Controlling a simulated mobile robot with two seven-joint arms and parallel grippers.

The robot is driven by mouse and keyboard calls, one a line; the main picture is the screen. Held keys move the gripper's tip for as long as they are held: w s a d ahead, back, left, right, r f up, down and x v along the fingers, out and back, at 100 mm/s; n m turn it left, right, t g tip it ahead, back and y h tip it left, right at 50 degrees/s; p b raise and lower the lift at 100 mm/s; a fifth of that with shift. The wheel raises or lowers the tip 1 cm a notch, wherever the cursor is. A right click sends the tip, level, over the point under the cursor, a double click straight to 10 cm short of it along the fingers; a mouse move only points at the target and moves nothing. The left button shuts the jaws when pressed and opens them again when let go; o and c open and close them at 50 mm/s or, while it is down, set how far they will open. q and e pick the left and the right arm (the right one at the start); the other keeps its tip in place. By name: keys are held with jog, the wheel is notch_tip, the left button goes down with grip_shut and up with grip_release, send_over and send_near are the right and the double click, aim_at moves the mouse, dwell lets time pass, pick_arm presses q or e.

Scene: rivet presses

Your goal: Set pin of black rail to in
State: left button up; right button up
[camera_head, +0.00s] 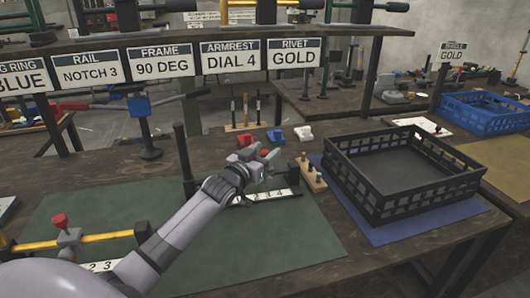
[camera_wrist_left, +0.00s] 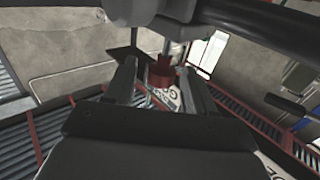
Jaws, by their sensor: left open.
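The black rail (camera_head: 184,160) stands on the green mat at the middle of the bench, with a white number strip (camera_head: 270,196) at its foot. My left gripper (camera_head: 262,165) is at the rail and hides much of it. A red knob (camera_head: 265,152) shows beside the fingers. In the left wrist view, a red knob (camera_wrist_left: 162,72) on a grey shaft sits between the two open fingers of the gripper (camera_wrist_left: 160,88). I cannot tell whether they touch it, or how deep the pin sits. My right gripper is not in view.
A yellow rail (camera_head: 100,237) with its own red knob (camera_head: 60,221) is at the left. A black crate (camera_head: 385,205) stands on a blue mat to the right. A wooden block with pegs (camera_head: 312,178) and small red, blue and white parts lie close behind the gripper.

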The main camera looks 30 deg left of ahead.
pick_arm(q)
jog(key=shift+w, duration=0.2)
grip_shut()
jog(key=shift+f+b, duration=0.4)
jog(key=shift+f, duration=0.7)
grip_release()
jog(key=s, duration=0.7)
jog(key=shift+d, duration=0.2)
jog(key=shift+s, duration=0.15)
